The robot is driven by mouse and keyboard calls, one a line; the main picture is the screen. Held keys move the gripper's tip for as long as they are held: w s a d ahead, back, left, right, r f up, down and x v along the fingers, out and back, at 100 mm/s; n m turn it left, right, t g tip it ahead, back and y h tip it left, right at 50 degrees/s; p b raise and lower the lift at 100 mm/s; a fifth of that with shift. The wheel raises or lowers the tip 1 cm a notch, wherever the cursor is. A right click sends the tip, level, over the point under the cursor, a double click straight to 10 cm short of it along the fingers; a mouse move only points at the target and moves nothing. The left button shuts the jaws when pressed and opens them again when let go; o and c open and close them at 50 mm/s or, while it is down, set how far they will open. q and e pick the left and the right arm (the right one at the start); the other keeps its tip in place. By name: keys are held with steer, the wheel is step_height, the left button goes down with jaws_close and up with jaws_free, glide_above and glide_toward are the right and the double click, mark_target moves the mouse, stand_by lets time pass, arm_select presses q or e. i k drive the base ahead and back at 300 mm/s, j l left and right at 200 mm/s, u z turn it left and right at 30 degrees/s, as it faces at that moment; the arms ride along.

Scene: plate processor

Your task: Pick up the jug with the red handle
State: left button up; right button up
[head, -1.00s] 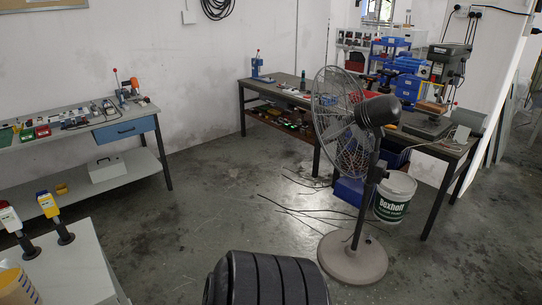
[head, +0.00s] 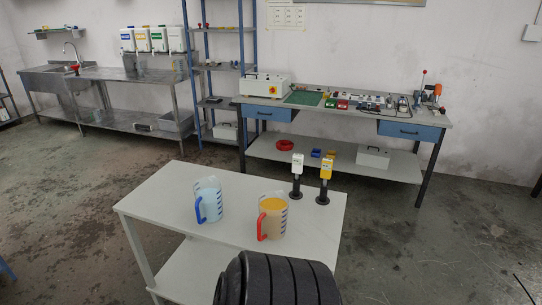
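The jug with the red handle (head: 274,217) stands upright on the white table (head: 160,198) in the middle of the head view. It is clear with an orange-brown content, and its red handle is on its left side. A second jug with a blue handle (head: 210,199) and pale blue content stands to its left, apart from it. Neither of my grippers is in view.
A white-topped device (head: 297,165) and a yellow-topped device (head: 326,174) on black stands are behind the jugs. A workbench (head: 345,110) runs along the wall. A metal sink bench (head: 115,76) is far left. Open floor lies left and right of the table.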

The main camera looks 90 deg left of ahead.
mark_target(273, 205)
steer(key=u, duration=2.75)
steer(key=l+u, duration=0.1)
steer(key=u, duration=0.3)
steer(key=i+l+u, duration=0.1)
steer(key=u, duration=0.25)
steer(key=l+u, duration=0.25)
steer(key=u, duration=0.15)
